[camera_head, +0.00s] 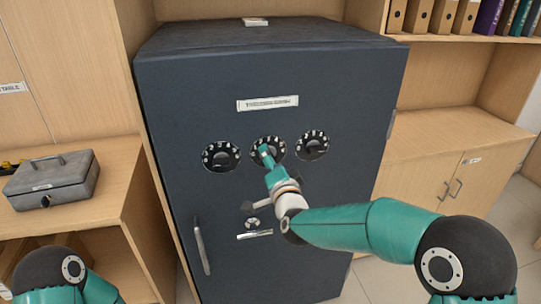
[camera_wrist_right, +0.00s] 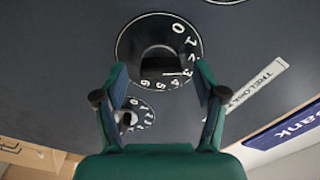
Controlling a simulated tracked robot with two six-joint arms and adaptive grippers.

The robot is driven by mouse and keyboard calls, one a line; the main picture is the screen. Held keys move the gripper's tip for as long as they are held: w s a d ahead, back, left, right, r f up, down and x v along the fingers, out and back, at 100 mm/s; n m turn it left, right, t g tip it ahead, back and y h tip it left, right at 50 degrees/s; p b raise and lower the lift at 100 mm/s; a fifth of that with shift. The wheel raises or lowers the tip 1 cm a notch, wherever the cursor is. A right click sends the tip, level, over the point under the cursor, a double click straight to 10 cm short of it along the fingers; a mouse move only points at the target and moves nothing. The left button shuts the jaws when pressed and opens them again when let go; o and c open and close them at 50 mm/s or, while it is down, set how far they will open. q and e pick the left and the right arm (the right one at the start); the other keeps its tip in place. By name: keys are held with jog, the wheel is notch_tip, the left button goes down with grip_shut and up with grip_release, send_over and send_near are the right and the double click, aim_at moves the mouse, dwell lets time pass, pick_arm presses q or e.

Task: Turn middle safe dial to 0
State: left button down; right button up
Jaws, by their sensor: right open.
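The dark blue-grey safe (camera_head: 165,130) has three black dials with white numbers in a row on its door. The middle dial (camera_head: 277,143) is partly hidden behind my right gripper (camera_head: 267,155). In the right wrist view the middle dial (camera_wrist_right: 128,48) shows large, with its numbers running around the rim. My right gripper (camera_wrist_right: 160,76) is open, its two fingers on either side of the dial's knob (camera_wrist_right: 158,60). I cannot tell whether the fingers touch the knob. My left gripper is out of view.
The left dial (camera_head: 221,157) and right dial (camera_head: 312,146) sit close beside the middle one. A spoked handle (camera_head: 252,223) and a vertical door handle (camera_head: 201,246) are below. A grey cash box (camera_head: 53,180) stands on the wooden counter at left.

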jog(key=shift+w+a, duration=0.1)
jog(key=shift+w, duration=0.55)
jog(key=c, duration=1.1)
jog(key=shift+c, duration=0.2)
jog(key=shift+f+n+b, duration=0.2)
jog(key=shift+n+b, duration=1.75)
jog(key=shift+n, duration=3.95)
